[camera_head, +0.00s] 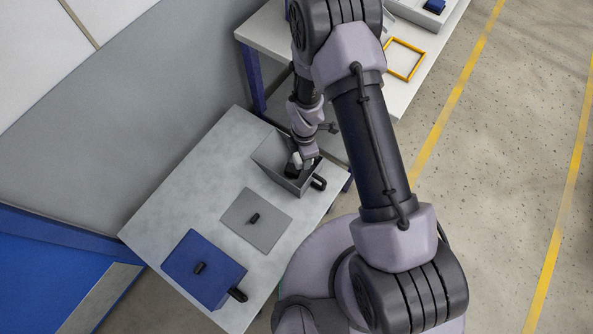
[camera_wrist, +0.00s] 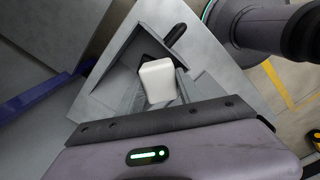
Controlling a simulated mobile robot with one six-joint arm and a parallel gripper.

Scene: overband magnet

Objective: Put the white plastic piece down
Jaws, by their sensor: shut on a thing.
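The white plastic piece (camera_wrist: 157,82) is a small white block in the middle of the wrist view, held between the fingers of my gripper (camera_wrist: 160,75). My gripper (camera_head: 297,167) is shut on it and points down into an open grey box (camera_head: 270,160). A bit of the white piece (camera_head: 298,158) shows at the fingers in the head view. The box's walls (camera_wrist: 120,62) surround the piece in the wrist view. Whether the piece touches the box floor cannot be told.
The box has a black handle (camera_head: 319,182) on its right side. A flat grey lid (camera_head: 240,228) with a black knob lies beside it on the grey table (camera_head: 150,225). A blue box (camera_head: 195,280) with a blue lid stands nearer the front. A white table (camera_head: 265,30) with a yellow frame (camera_head: 404,59) stands behind.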

